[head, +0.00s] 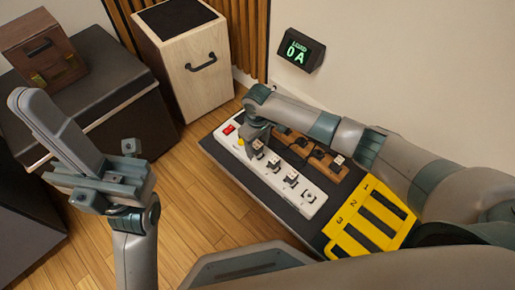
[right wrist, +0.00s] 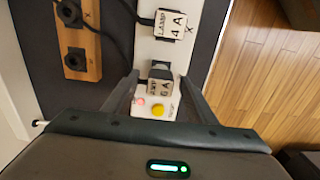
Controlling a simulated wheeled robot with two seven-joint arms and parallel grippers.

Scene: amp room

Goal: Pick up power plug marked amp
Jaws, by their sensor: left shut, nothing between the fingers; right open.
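The power plug marked AMP 6A (right wrist: 160,88) is a pale block on the white power strip (head: 310,205). In the right wrist view it stands between the two fingers of my right gripper (right wrist: 155,92), which is open around it; contact cannot be told. In the head view my right gripper (head: 253,141) is over the strip's far end and partly hides the plugs there. A plug marked LAMP 4A (right wrist: 170,24) sits beside the AMP plug on the strip. My left gripper (head: 24,101) is shut and empty, raised at the left, far from the strip.
A red switch (head: 229,129) and a yellow button (right wrist: 158,110) are at the strip's end. A wooden socket block (head: 325,165) with black cables lies beside it. A yellow numbered rack (head: 350,238) stands nearer. A wall display (head: 297,52) reads LOAD 0A.

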